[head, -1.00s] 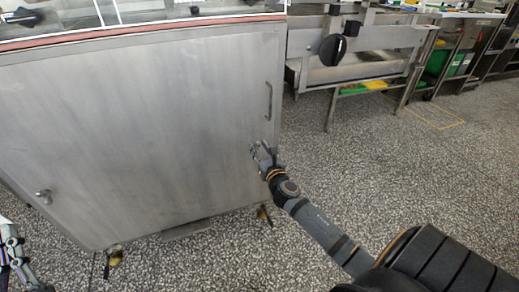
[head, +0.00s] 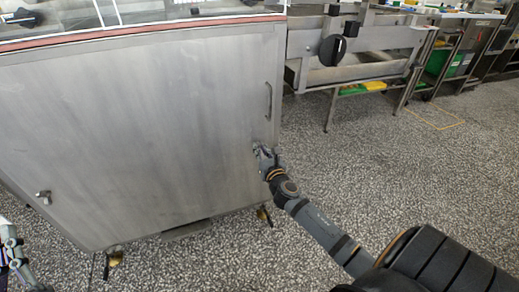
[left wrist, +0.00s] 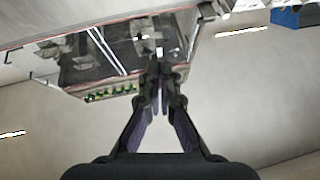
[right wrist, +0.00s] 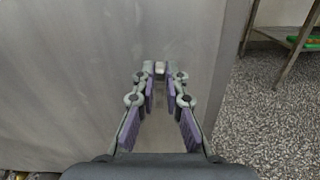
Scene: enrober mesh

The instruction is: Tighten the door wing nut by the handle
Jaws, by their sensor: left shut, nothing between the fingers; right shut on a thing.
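The steel cabinet door (head: 150,120) fills the left of the head view, with its bar handle (head: 268,101) near the right edge. My right gripper (head: 262,153) is at the door below that handle. In the right wrist view the fingers (right wrist: 160,84) are shut on a small metal wing nut (right wrist: 160,68) in front of the door. The fingers hide most of the wing nut. Another knob-like fitting (head: 43,197) sits low on the door's left side. My left gripper (left wrist: 160,72) is shut and empty; in the head view only part of my left arm shows at the lower left edge.
A steel machine with a black knob (head: 332,50) stands at the back right. Casters (head: 113,258) support the cabinet. The speckled floor (head: 440,190) to the right is clear. The left wrist view shows machinery (left wrist: 100,65) and a plain wall or ceiling.

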